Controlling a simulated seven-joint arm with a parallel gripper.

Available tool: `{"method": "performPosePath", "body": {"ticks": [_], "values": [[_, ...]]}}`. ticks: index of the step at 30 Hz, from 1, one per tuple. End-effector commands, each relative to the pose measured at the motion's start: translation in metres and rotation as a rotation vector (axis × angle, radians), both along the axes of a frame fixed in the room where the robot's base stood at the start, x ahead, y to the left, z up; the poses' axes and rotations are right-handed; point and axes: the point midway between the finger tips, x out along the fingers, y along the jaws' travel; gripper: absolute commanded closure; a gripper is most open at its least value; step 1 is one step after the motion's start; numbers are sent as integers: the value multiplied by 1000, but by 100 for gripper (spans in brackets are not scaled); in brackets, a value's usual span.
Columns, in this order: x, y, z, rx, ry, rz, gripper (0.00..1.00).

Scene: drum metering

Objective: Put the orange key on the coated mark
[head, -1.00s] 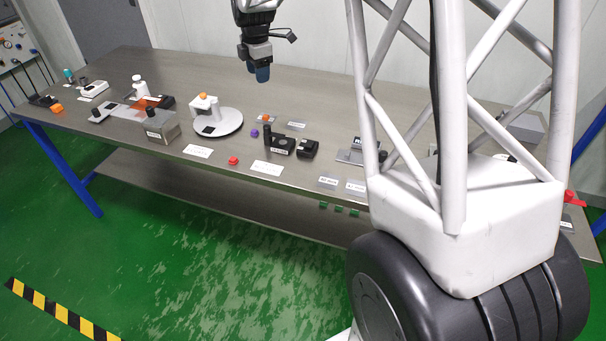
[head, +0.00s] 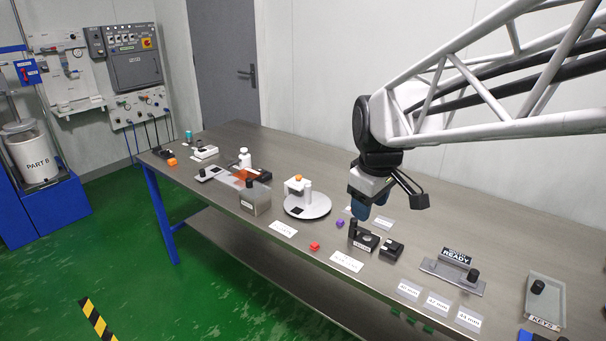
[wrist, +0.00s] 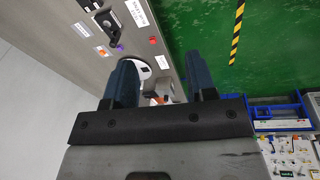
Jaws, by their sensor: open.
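Several orange pieces are in view, and I cannot tell for sure which is the orange key. One orange piece (head: 297,179) sits on the white stand with a round base (head: 307,207). An orange block (head: 172,161) lies at the table's far left end. In the wrist view a small orange spot (wrist: 113,41) shows beside a purple piece (wrist: 119,48). White label cards lie along the front edge, one left (head: 284,228) and one right (head: 346,261) of the red piece; their text is unreadable, so the coated mark is unclear. My gripper (head: 359,211) is open and empty above the table.
A red piece (head: 314,246) and black fixtures (head: 364,238) stand near the front edge. A READY stand (head: 453,268) and a KEYS tray (head: 545,298) are at right. The table's back strip is clear.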

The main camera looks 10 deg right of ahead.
Motion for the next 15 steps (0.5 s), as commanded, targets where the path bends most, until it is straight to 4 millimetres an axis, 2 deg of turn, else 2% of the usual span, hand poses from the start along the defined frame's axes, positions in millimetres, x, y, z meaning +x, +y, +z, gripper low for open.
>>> {"method": "performPosePath", "body": {"ticks": [1, 3, 15], "values": [[-16, 3, 0, 8, -8, -45, 49], [-36, 5, -1, 20, -16, -115, 49], [-141, 18, -24, 101, -58, -498, 49]]}}
